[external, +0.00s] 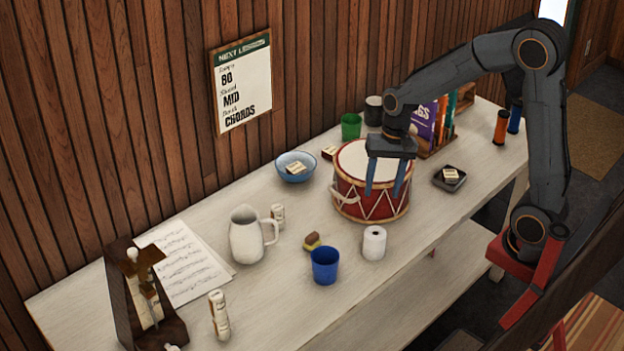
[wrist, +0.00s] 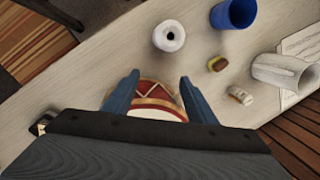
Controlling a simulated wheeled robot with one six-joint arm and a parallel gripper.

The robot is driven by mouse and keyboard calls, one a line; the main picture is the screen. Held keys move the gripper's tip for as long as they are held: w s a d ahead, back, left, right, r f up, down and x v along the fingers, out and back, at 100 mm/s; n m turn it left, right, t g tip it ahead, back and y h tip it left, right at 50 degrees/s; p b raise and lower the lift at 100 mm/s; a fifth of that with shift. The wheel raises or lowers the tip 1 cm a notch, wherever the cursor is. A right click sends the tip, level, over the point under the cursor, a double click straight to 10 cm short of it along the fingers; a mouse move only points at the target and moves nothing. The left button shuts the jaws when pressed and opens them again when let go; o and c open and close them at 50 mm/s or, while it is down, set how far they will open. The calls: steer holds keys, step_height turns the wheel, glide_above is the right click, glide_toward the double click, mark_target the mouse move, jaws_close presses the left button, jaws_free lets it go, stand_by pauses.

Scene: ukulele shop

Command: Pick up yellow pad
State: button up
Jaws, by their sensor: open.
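The yellow pad (external: 311,242) is a small block, yellow with a brown layer. It lies on the pale table just behind the blue cup (external: 325,266). It also shows in the wrist view (wrist: 216,64), up and to the right of the fingers. My gripper (external: 385,182) is open and empty, its blue fingers pointing down in front of the red drum (external: 357,203) in the external view. In the wrist view my fingers (wrist: 158,84) frame part of the drum, and the pad is well outside them.
A white roll (external: 374,243) stands right of the blue cup. A white pitcher (external: 248,234) and a small pale cylinder (external: 278,216) are left of the pad.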

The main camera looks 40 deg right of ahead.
steer(key=w+a+f+m+y+p, duration=0.2)
steer(key=w+a+m+y+p, duration=0.1)
steer(key=w+a+m, duration=0.9)
steer(key=n, duration=0.2)
glide_toward(312, 235)
steer(key=a+f, duration=0.2)
steer(key=shift+d+f+p+x, duration=0.15)
steer(key=shift+p+x, duration=0.15)
steer(key=shift+x, duration=1)
steer(key=shift+d+p+x, duration=0.15)
steer(key=shift+p+x, duration=0.2)
steer(key=shift+x, duration=0.9)
steer(key=shift+d+f+p+x, duration=0.15)
steer(key=shift+p+x, duration=0.15)
steer(key=shift+x, duration=1)
steer(key=shift+r, duration=0.1)
steer(key=c, duration=1.1)
